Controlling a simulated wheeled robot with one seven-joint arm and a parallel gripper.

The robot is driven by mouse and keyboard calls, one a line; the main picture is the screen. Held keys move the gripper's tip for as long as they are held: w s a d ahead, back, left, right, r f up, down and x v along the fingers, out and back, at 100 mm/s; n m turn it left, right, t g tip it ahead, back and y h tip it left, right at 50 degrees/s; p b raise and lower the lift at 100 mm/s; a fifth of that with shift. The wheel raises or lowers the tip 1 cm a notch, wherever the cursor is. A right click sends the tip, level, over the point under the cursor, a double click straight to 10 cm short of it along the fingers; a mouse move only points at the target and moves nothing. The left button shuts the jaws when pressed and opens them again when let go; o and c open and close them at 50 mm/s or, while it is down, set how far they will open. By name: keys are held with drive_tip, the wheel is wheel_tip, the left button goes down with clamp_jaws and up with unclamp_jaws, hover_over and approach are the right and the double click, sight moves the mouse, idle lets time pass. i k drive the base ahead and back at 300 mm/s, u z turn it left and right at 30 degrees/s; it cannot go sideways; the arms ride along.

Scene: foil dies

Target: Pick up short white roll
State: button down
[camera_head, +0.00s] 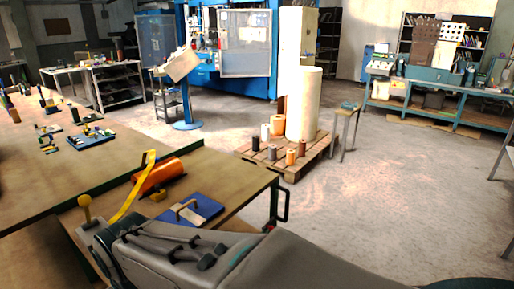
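A short white roll (265,132) stands upright on a wooden pallet (317,157) on the floor, a little right of the middle of the view. It is next to an orange roll (277,125), and a very tall white roll (303,105) stands to its right. Small dark and orange rolls stand along the pallet's front, partly hiding its base. My gripper is not in view, so its distance from the roll cannot be seen.
A workbench with an orange cylinder (160,174) and blue clipboard-like plate (188,210) fills the left foreground. A small stool (346,113) stands right of the pallet. A blue machine (230,45) stands behind.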

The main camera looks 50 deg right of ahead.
sight(266, 133)
drive_tip(key=z, duration=1.9)
